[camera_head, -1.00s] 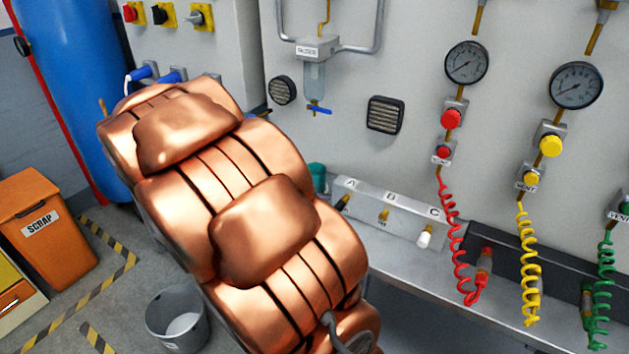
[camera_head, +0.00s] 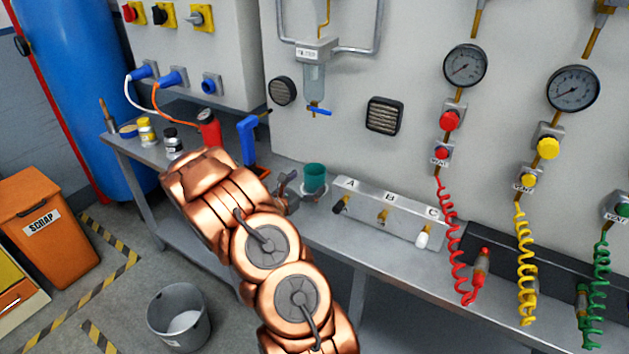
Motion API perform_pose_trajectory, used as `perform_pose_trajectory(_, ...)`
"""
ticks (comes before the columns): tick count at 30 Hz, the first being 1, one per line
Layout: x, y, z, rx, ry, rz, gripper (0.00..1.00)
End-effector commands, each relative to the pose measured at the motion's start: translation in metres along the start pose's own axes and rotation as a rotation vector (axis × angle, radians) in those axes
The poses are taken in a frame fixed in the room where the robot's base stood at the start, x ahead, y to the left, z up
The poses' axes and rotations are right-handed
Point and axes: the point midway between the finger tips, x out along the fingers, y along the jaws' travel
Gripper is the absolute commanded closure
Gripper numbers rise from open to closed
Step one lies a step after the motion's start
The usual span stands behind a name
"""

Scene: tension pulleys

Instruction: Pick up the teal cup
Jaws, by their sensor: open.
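The teal cup (camera_head: 314,178) stands upright on the grey bench, left of the block marked A, B and C. My gripper (camera_head: 288,188) is just left of the cup, at the end of my copper-coloured arm. It is small in view and partly hidden by the arm, but its jaws look open. It does not visibly hold anything. I cannot tell whether a fingertip touches the cup.
Left on the bench (camera_head: 330,235) are a red can (camera_head: 209,130), a blue tool (camera_head: 248,140), a dark jar (camera_head: 173,143) and a yellow-labelled bottle (camera_head: 147,132). The A-B-C block (camera_head: 388,212) stands close right of the cup. A panel wall rises behind.

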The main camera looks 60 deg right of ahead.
Motion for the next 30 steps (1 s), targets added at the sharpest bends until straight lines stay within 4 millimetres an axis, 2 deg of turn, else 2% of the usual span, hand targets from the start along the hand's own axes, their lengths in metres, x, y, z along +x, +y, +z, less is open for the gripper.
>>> perform_pose_trajectory(1,0.002,0.004,-0.013,-0.026,0.008,0.025,0.00)
perform_pose_trajectory(3,0.004,0.011,-0.025,-0.049,0.015,0.056,0.00)
perform_pose_trajectory(9,0.005,0.019,-0.043,-0.081,0.028,0.100,0.00)
perform_pose_trajectory(22,0.036,0.024,-0.041,-0.084,0.030,0.103,0.00)
perform_pose_trajectory(30,0.070,0.030,-0.037,-0.084,0.031,0.101,0.00)
